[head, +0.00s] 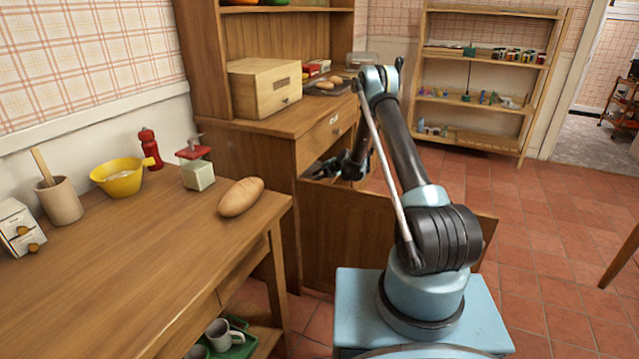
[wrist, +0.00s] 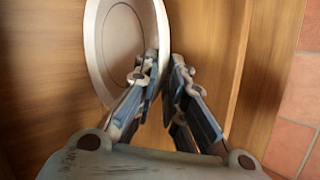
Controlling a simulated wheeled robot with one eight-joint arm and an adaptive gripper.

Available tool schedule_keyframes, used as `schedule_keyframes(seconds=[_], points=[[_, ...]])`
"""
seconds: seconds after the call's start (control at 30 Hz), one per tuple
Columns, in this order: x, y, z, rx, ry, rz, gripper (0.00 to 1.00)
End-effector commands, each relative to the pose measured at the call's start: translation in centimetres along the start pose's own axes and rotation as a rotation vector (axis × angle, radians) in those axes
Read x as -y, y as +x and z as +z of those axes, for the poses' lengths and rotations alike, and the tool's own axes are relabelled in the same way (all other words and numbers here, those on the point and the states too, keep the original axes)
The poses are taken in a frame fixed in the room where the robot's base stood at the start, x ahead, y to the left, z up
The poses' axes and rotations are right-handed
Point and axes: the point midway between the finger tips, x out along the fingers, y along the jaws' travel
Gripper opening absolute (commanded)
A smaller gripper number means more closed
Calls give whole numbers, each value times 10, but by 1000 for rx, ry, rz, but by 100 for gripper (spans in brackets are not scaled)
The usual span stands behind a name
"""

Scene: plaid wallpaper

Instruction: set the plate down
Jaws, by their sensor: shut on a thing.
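A pale, whitish plate (wrist: 122,40) shows in the wrist view, tilted up on edge against a brown wooden background. My gripper (wrist: 164,72) is shut on the plate's right rim, with one finger on the plate's face and the other behind it. In the head view my gripper (head: 335,168) reaches down at the opening of the wooden cabinet, behind the top edge of its open door (head: 345,235). I cannot make out the plate clearly in the head view. Whether it touches any surface is unclear.
A wooden bread box (head: 264,87) stands on the cabinet top. The tiled floor at right is mostly clear.

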Motion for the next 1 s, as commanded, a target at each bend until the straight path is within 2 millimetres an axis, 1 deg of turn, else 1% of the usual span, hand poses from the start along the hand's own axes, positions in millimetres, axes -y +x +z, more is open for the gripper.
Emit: schedule_keyframes(seconds=[0.17,0.27,0.57,0.6,0.63,1.0], points=[[18,15,-1,0,0,0,0],[19,21,-2,0,0,1,0],[20,22,-2,0,0,0,0],[21,22,-2,0,0,0,13],[21,22,-2,0,0,0,19],[20,21,-2,0,0,0,19]])
